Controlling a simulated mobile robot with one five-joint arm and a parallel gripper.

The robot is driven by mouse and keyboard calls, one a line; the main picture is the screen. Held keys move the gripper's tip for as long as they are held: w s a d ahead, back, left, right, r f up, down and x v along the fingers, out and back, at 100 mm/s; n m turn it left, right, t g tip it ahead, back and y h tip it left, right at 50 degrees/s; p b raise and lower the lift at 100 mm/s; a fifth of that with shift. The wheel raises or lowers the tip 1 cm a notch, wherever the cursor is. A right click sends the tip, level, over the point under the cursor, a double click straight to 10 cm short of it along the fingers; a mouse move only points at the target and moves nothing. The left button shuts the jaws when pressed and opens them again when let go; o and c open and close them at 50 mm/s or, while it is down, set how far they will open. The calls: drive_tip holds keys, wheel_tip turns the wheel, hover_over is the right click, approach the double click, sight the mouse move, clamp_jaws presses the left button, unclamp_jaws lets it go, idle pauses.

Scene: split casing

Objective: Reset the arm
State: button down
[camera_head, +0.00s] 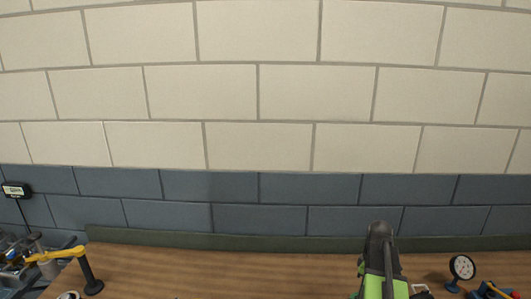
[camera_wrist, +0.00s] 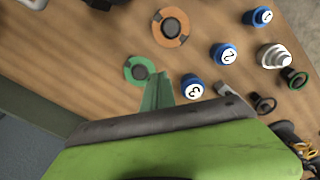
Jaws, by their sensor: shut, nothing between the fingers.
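My arm, green with a dark grey end, rises at the lower right of the head view, in front of the wooden bench. Its green body and a dark grey band fill the bottom of the wrist view. Beyond the band, narrow green fingers of my gripper (camera_wrist: 160,78) show close together, shut and empty. They appear over the bench top, by a green ring (camera_wrist: 141,72). The head view does not show the fingertips clearly.
In the wrist view an orange ring (camera_wrist: 171,27), blue numbered pieces (camera_wrist: 224,56) and a white stepped piece (camera_wrist: 274,57) lie on the bench (camera_wrist: 95,75). The head view shows a yellow-armed stand (camera_head: 90,279) at left and a dial (camera_head: 462,267) at right.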

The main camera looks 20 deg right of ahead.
drive_tip(key=w+a+f+n+b, duration=0.1)
drive_tip(key=w+a+f+b, duration=0.15)
drive_tip(key=a, duration=0.85)
drive_tip(key=w+a+f+n+b, duration=0.15)
drive_tip(key=w+a, duration=0.25)
drive_tip(key=a, duration=0.6)
drive_tip(key=s+a+f+m, duration=0.1)
drive_tip(key=a, duration=0.4)
drive_tip(key=s+a+m+b, duration=0.1)
drive_tip(key=a, duration=0.4)
drive_tip(key=s+a+f+m, duration=0.1)
drive_tip(key=a, duration=0.4)
drive_tip(key=shift+a+f+m, duration=0.1)
drive_tip(key=shift+f+m, duration=0.25)
drive_tip(key=shift+s+r+m, duration=0.1)
drive_tip(key=shift+s+m, duration=0.2)
drive_tip(key=shift+m, duration=0.6)
drive_tip(key=shift+s+d+m, duration=0.1)
drive_tip(key=shift+d+m, duration=0.15)
drive_tip(key=shift+m, duration=1.35)
